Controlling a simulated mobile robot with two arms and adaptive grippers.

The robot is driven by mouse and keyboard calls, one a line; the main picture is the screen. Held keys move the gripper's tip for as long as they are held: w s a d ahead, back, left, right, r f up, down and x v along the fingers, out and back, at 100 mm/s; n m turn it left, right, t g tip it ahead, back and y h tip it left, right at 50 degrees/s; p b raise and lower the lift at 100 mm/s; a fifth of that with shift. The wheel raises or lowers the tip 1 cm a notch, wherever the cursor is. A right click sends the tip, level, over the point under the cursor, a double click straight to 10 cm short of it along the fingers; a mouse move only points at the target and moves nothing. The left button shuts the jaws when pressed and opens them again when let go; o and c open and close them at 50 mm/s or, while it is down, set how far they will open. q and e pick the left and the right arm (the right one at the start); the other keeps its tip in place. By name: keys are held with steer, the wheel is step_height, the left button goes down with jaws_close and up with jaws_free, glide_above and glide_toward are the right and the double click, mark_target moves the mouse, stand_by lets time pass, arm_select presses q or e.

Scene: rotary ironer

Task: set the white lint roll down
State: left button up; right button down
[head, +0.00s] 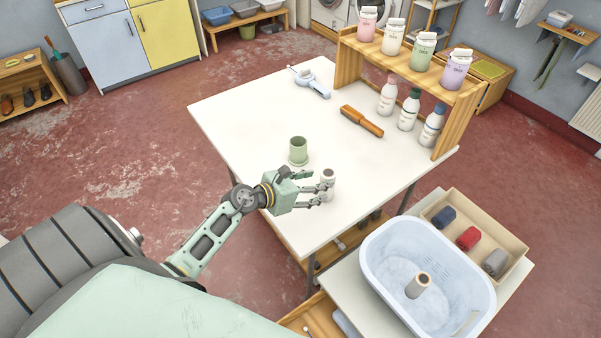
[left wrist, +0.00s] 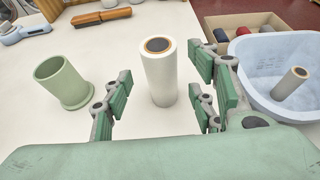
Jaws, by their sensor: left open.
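The white lint roll (head: 328,181) stands upright on the white table (head: 240,105), near its front edge. In the left wrist view the roll (left wrist: 160,78) stands between my spread fingers, with its brown core on top and a gap on each side. My left gripper (head: 322,193) is open around the roll; its fingers partly cover the roll's lower part in the head view. The left gripper (left wrist: 163,98) also shows in the left wrist view. My right gripper is not in view.
A green cup (head: 298,150) stands close left of the roll. A brush (head: 362,121), a blue-grey tool (head: 312,84) and a wooden bottle shelf (head: 445,106) are farther back. A blue basin (head: 379,262) holding another roll (head: 418,285) and a beige box (head: 512,240) are at the right.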

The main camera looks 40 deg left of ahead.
arm_select(q)
steer(key=v, duration=0.6)
steer(key=shift+s, duration=0.15)
stand_by(0.3)
